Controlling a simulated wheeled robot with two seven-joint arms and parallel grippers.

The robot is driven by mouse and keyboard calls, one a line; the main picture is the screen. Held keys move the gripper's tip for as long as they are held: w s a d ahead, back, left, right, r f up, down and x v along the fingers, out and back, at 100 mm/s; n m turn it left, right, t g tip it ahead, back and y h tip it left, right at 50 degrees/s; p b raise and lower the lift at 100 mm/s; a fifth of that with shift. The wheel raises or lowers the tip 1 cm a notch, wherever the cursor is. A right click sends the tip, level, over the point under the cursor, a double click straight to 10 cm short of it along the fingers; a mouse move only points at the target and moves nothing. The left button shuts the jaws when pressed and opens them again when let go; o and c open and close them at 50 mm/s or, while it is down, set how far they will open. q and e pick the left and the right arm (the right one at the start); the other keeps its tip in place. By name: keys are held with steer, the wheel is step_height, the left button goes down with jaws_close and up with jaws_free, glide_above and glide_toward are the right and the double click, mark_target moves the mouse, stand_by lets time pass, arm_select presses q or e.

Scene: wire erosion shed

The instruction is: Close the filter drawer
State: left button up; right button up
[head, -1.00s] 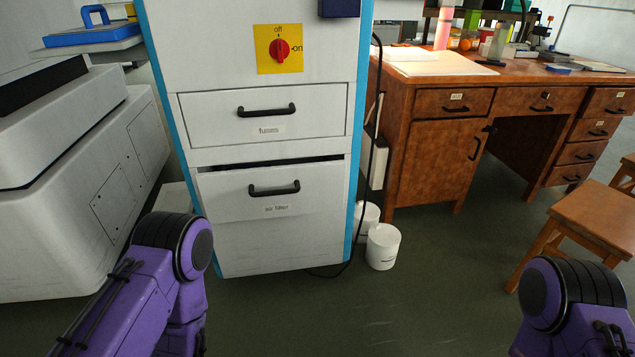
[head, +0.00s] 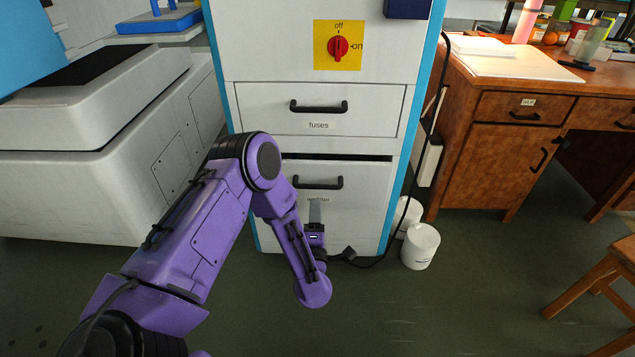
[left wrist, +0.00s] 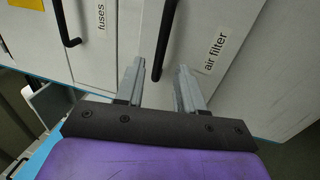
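The filter drawer (head: 358,205) is the lower drawer of the white cabinet. It stands slightly open, with a dark gap along its top edge. Its black handle (head: 318,184) is in view; its label is partly covered by my left gripper (head: 316,212). That gripper is just below the handle, in front of the drawer. In the left wrist view, the two grey fingers (left wrist: 160,72) are apart with nothing held. The handle (left wrist: 164,42) shows between and beyond them, and the "air filter" label (left wrist: 215,52) is to the right. Touching cannot be told. My right gripper is out of view.
The fuses drawer (head: 318,110) above looks shut. A red switch (head: 338,47) on a yellow plate is higher up. White buckets (head: 420,247) and a black cable stand right of the cabinet, near a wooden desk (head: 490,160). A grey-white machine (head: 90,190) is at left.

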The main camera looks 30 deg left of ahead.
mark_target(317, 187)
arm_select(q)
steer(key=b+x, duration=0.1)
steer(key=x, duration=0.8)
steer(key=shift+w+f, duration=0.1)
steer(key=shift+f, duration=0.05)
